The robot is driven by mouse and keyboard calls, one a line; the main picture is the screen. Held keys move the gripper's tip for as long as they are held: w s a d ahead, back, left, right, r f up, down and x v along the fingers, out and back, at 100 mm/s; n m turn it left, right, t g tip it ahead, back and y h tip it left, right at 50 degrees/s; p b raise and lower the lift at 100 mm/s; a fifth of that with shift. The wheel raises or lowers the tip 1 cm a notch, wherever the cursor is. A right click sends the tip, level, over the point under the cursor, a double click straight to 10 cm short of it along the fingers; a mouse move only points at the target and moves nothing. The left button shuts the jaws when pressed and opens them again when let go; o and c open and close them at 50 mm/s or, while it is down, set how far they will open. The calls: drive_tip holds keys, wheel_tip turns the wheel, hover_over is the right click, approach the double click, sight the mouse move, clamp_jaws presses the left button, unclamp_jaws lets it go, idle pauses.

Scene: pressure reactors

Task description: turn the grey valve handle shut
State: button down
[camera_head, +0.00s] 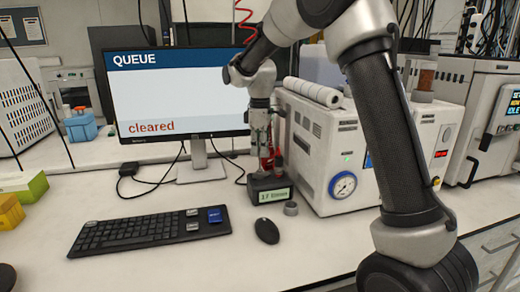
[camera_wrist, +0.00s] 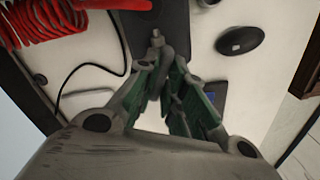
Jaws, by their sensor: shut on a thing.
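The grey valve handle (camera_wrist: 157,40) shows at the tips of my fingers in the wrist view, over a dark base block (camera_wrist: 148,22). My gripper (camera_wrist: 167,70) has its green-padded fingers closed together on the handle. In the head view my gripper (camera_head: 262,148) points down above the small dark block (camera_head: 268,185) with a lit display, whose text is too small to read surely. A red part stands by the fingers there. The handle is mostly hidden by my fingers in the head view, so its angle cannot be told.
A monitor (camera_head: 180,95) reading "QUEUE" and "cleared" stands left of my gripper. A white instrument with a gauge (camera_head: 343,186) stands close on the right. A keyboard (camera_head: 150,230), a mouse (camera_head: 267,230) and a small grey ring (camera_head: 290,208) lie in front. A coiled red hose (camera_wrist: 45,22) is near.

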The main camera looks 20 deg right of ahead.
drive_tip(key=m, duration=1.2)
drive_tip(key=shift+m, duration=0.3)
idle(0.4)
drive_tip(key=c, duration=1.5)
unclamp_jaws()
drive_tip(key=shift+r, duration=0.1)
wheel_tip(320, 180, up, 12)
